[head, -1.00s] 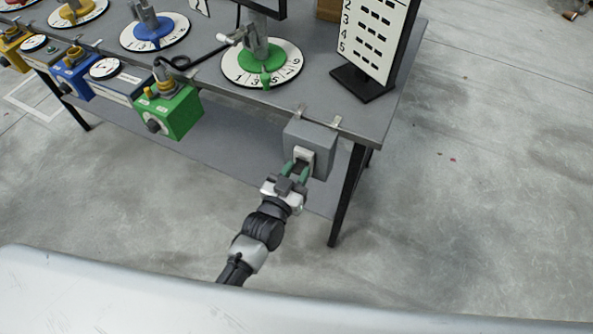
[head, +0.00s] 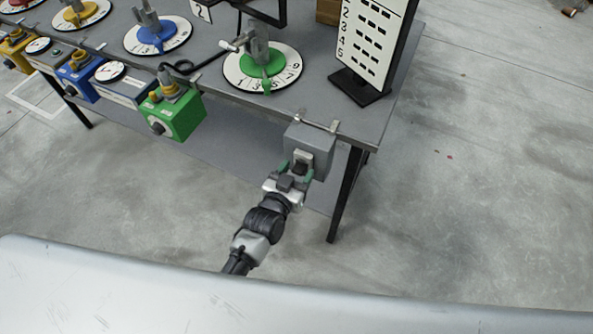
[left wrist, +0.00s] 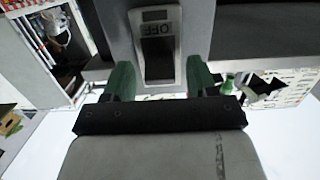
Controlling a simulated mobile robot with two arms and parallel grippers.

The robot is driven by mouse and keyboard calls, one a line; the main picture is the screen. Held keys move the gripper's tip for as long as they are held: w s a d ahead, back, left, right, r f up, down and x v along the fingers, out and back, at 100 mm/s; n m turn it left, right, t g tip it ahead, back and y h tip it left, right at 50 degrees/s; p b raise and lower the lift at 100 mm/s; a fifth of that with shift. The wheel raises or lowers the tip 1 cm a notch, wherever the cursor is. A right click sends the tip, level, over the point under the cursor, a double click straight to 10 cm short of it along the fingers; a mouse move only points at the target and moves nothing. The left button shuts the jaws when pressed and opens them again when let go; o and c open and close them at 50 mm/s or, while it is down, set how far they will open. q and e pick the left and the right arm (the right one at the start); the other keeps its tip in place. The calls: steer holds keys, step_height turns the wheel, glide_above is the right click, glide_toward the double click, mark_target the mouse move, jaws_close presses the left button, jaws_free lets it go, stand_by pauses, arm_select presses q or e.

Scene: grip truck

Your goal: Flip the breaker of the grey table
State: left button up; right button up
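The breaker is a grey box (head: 312,142) clamped to the front edge of the grey table (head: 225,103), near its right corner. Its pale switch plate (head: 304,157) faces my left gripper (head: 296,171). In the left wrist view the plate (left wrist: 158,17) frames a dark rocker (left wrist: 158,60), with an upside-down OFF label beside it. My left gripper's green fingers (left wrist: 160,77) stand apart, one on each side of the plate, with nothing gripped. I cannot tell whether the fingers touch the box. My right gripper is out of view.
A green box (head: 172,115) with a knob hangs on the table edge left of the breaker. A green-centred number dial (head: 285,72) and a numbered board (head: 378,45) stand on the table. A table leg (head: 345,195) is right of my gripper. Floor (head: 480,200) on the right is clear.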

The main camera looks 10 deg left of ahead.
arm_select(q)
steer(key=shift+s, duration=0.1)
steer(key=v, duration=1)
steer(key=shift+s, duration=0.3)
steer(key=shift+a, duration=0.1)
steer(key=s+a+f+g+y, duration=0.1)
steer(key=s+a+f+g, duration=0.2)
steer(key=f, duration=0.6)
steer(key=s+a+f+g+y, duration=0.15)
steer(key=s+f, duration=0.25)
steer(key=f, duration=0.4)
steer(key=s+a+f+g, duration=0.1)
steer(key=s+f+g, duration=0.25)
steer(key=f, duration=0.55)
steer(key=s+a+f+g+y, duration=0.1)
steer(key=s+a+f+g, duration=0.1)
steer(key=s, duration=0.4)
steer(key=s+a+f+g, duration=0.2)
steer(key=s+a+f, duration=0.2)
steer(key=s+f, duration=0.2)
steer(key=s+a+f+n+g+y, duration=0.1)
steer(key=s+f, duration=0.3)
steer(key=s, duration=0.4)
steer(key=shift+a+g+y, duration=0.35)
steer(key=shift+a+g, duration=0.55)
